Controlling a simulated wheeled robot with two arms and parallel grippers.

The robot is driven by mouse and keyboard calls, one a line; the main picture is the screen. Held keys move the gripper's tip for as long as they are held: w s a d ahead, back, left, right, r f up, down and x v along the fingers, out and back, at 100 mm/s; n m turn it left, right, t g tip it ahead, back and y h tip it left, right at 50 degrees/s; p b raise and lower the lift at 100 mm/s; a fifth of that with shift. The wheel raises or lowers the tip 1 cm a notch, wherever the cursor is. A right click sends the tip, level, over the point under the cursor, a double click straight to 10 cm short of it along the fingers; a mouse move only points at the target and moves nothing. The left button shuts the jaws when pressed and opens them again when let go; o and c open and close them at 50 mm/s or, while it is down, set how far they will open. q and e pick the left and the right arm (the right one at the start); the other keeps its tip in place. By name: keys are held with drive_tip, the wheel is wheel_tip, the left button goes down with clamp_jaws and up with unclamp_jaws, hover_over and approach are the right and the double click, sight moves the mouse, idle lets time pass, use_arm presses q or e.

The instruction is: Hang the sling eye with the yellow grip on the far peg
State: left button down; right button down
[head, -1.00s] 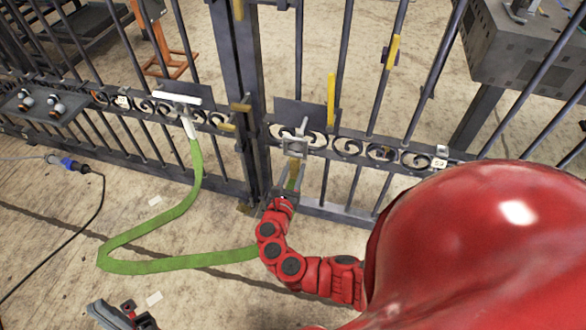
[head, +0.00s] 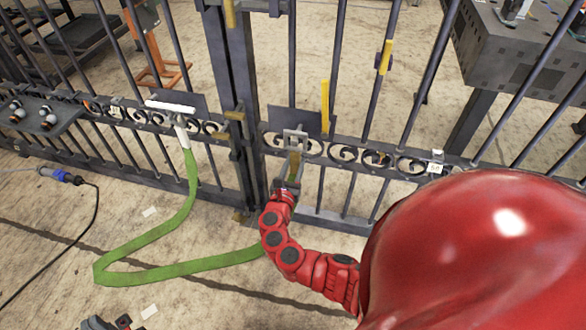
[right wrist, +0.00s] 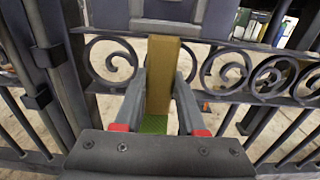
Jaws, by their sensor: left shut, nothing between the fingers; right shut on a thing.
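The green sling (head: 170,272) runs from the left gate leaf, sags to the floor and rises to my right gripper. Its white-grip end (head: 182,133) hangs at a plate on the left leaf. My right gripper (head: 287,183) is shut on the yellow grip (head: 294,162), just below a grey bracket-like peg (head: 295,138) on the right leaf. In the right wrist view the yellow grip (right wrist: 162,75) stands upright between the fingers, with green webbing below. Its upper end meets the grey fitting (right wrist: 168,10); I cannot tell whether the eye is around the peg. My left gripper (head: 112,323) is shut and empty, partly cut off at the bottom edge.
Gate bars and a scroll band (head: 345,152) lie right behind the gripper. A yellow upright bar (head: 325,106) stands beside the peg. A thick gate post (head: 232,95) is to the left. A grey box (head: 520,55) stands beyond the gate. The floor before the gate is mostly open.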

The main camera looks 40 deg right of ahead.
drive_tip(key=shift+w+d, duration=0.5)
drive_tip(key=shift+w, duration=0.05)
drive_tip(key=shift+w+d+f+b, duration=0.35)
drive_tip(key=shift+d+f+b, duration=0.1)
drive_tip(key=shift+d, duration=0.1)
drive_tip(key=shift+f, duration=0.15)
drive_tip(key=shift+c, duration=0.8)
unclamp_jaws()
drive_tip(key=shift+f, duration=0.1)
